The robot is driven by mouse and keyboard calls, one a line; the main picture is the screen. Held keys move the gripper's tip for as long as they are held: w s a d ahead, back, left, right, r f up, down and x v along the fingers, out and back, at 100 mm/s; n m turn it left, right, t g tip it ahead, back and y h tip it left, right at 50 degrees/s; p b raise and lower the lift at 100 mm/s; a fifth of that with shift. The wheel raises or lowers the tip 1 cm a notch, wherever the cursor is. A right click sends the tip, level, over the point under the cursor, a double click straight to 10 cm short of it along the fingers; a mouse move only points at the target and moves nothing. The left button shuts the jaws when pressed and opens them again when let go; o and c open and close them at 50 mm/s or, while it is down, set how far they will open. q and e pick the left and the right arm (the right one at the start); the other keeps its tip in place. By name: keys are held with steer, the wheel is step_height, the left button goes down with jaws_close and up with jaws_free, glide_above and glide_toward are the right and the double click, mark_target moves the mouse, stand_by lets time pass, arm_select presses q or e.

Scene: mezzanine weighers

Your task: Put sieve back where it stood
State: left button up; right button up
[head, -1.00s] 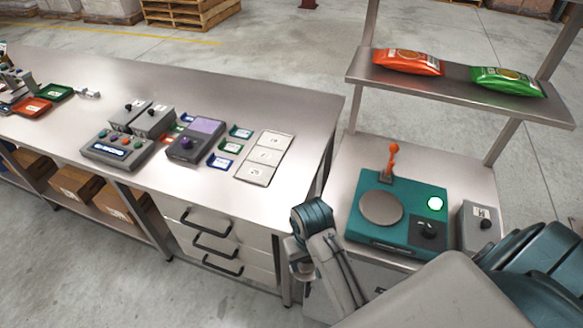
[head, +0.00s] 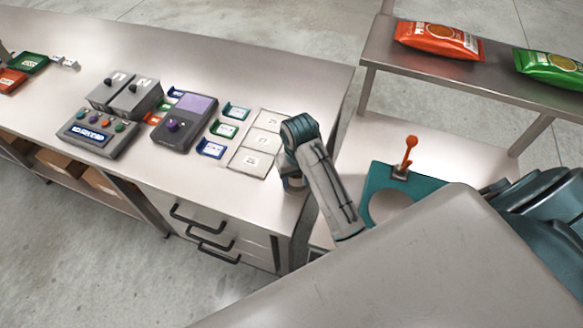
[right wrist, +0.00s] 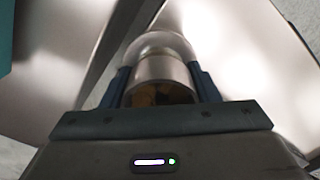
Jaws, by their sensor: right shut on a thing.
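My right gripper (right wrist: 164,82) is shut on a round, silvery metal thing, which I take to be the sieve (right wrist: 163,68). One dark finger is on each side of it in the right wrist view. Its near opening looks dark and brownish inside. In the head view my right wrist stands at the right end of the long bench (head: 240,75), beside a pale mat with three labelled cells (head: 251,161). The sieve cannot be made out there. Which spot the sieve stood on does not show. My left gripper is not in view.
A grey device with a purple screen (head: 184,123), a button box (head: 97,132), two grey boxes (head: 136,99) and small trays (head: 237,111) stand left of the mat. A teal scale (head: 378,182) with an orange lever is partly hidden by my arm. Bags (head: 438,40) lie on the shelf.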

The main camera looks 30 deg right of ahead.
steer(key=w, duration=0.2)
steer(key=w+d+p, duration=0.1)
steer(key=w, duration=0.2)
steer(key=shift+w+d+f, duration=0.1)
steer(key=shift+d+f, duration=0.05)
steer(key=shift+d, duration=0.05)
steer(key=shift+w, duration=0.15)
steer(key=shift+w+p, duration=0.2)
steer(key=shift+p, duration=0.15)
step_height(320, 180, down, 3)
steer(key=shift+w+f+p, duration=0.1)
steer(key=shift+w+p, duration=0.05)
steer(key=shift+p, duration=0.8)
steer(key=shift+d+f, duration=0.1)
steer(key=shift+f, duration=0.1)
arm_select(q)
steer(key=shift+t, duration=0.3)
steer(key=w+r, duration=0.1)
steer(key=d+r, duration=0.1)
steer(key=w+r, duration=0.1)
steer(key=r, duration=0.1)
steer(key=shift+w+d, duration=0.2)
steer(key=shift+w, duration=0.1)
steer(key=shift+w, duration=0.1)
